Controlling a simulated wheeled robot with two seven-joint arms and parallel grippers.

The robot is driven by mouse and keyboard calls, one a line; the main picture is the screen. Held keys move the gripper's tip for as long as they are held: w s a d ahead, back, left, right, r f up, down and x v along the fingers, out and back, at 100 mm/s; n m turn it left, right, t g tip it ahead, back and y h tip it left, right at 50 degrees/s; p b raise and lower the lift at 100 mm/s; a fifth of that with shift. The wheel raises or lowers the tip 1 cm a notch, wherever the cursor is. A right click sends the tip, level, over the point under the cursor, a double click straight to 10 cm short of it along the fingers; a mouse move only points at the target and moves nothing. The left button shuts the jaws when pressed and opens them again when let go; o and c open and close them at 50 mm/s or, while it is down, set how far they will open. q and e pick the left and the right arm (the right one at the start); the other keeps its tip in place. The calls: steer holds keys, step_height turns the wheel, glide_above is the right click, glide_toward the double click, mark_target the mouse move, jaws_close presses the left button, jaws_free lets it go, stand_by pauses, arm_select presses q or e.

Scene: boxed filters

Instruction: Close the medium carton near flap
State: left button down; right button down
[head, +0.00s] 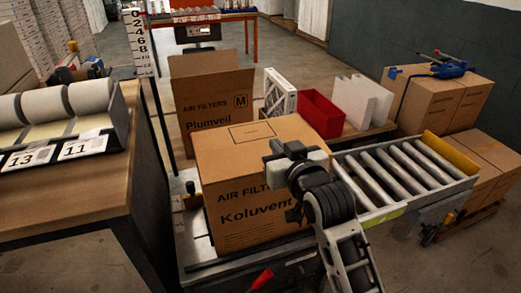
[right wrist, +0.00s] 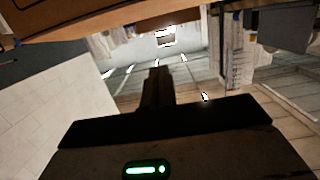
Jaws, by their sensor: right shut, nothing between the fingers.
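A brown carton marked Koluvent (head: 245,205) stands on the conveyor's near end, its top looking flat and covered. Behind it is a brown carton marked M and Plumveil (head: 215,105), with its top looking open and the inside dark. My right gripper (head: 277,157) is shut and empty at the near right part of the Koluvent carton's top. It hides part of that carton's front edge and lettering, and I cannot tell if it touches. The shut fingers (right wrist: 157,88) also show in the right wrist view, below a brown cardboard surface (right wrist: 110,30). My left gripper is not in view.
Conveyor rollers (head: 400,175) run to the right of the Koluvent carton. A red bin (head: 315,118), a white framed filter (head: 279,95) and white panels (head: 355,100) stand behind. A wooden bench (head: 60,190) with white rolls (head: 45,103) is at left.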

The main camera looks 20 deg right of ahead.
glide_above(263, 149)
steer(key=shift+f, duration=0.6)
step_height(263, 149, down, 3)
steer(key=shift+r, duration=0.1)
steer(key=shift+f, duration=0.65)
